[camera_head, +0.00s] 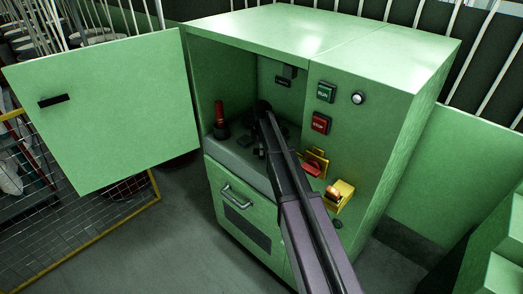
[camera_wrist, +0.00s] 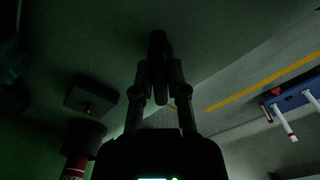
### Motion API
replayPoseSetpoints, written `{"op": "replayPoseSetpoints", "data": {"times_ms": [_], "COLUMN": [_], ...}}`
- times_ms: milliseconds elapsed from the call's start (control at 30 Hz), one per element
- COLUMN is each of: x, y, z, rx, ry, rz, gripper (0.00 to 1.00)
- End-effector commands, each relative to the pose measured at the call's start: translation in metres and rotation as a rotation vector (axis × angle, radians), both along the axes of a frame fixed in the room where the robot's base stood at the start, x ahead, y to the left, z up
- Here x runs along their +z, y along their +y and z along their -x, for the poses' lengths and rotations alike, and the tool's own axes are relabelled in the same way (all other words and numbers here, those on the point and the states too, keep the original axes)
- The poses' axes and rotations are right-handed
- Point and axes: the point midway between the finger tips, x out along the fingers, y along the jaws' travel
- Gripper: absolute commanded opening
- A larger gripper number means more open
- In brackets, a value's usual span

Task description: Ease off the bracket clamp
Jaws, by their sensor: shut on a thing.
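In the wrist view my gripper (camera_wrist: 160,88) is shut on a dark, round-ended handle (camera_wrist: 158,45) between its fingers. It looks like the bracket clamp's handle, but shadow hides its base and how it is fixed. In the head view my dark arm reaches into the open bay of the green cabinet (camera_head: 380,80), covering the held handle and most of the clamp. A red-and-black upright tool (camera_head: 220,118) stands left of my arm in the bay. It also shows in the wrist view (camera_wrist: 76,165), apart from my fingers.
The cabinet door (camera_head: 110,110) stands open to the left. A green RUN button (camera_head: 325,92), a red STOP button (camera_head: 320,124), a yellow-and-red switch (camera_head: 315,164) and a yellow box (camera_head: 339,195) lie close to the right of my arm. Grey floor (camera_head: 170,240) is clear in front.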

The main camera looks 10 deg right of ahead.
Motion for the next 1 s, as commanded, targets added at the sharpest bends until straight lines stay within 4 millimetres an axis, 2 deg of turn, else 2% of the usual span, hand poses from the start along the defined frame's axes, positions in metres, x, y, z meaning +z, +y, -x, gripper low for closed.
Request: {"op": "replayPoseSetpoints", "data": {"times_ms": [600, 1000], "x": [-0.0005, -0.0006], "y": [0.001, 0.0009], "z": [0.0034, 0.0039], "rx": [0.57, 0.776], "ry": [0.005, 0.006], "rz": [-0.003, -0.004], "gripper": [0.0, 0.0]}}
